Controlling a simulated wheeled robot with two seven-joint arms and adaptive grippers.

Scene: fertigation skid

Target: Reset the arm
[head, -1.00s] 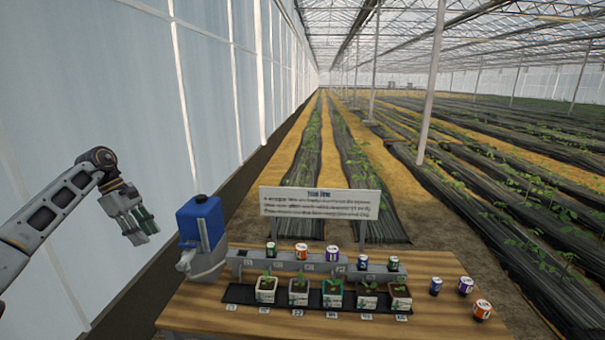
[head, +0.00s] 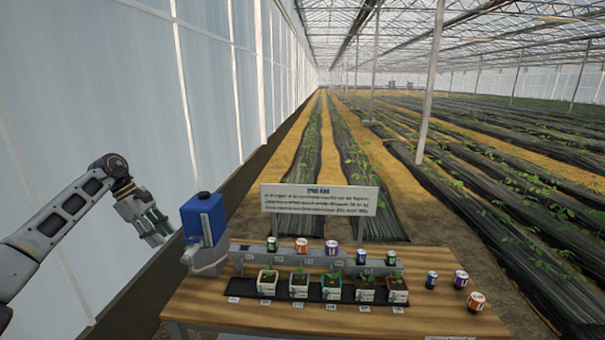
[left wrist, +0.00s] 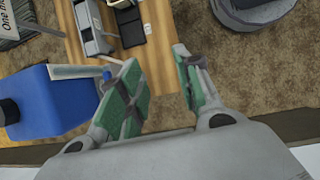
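My left gripper (head: 158,226) is in the air left of the table, close to the blue tank, in the head view. In the left wrist view its green-padded fingers (left wrist: 160,95) stand apart with nothing between them, only wooden table and brown ground beyond. My left arm comes in from the left edge, bent downward at the wrist. My right gripper is not in view.
A blue tank (head: 203,218) on a grey stand is at the table's (head: 250,317) left end. Potted seedlings (head: 333,286) stand on a black tray, with cans on a grey rack (head: 300,257) behind. A sign (head: 319,199) rises behind.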

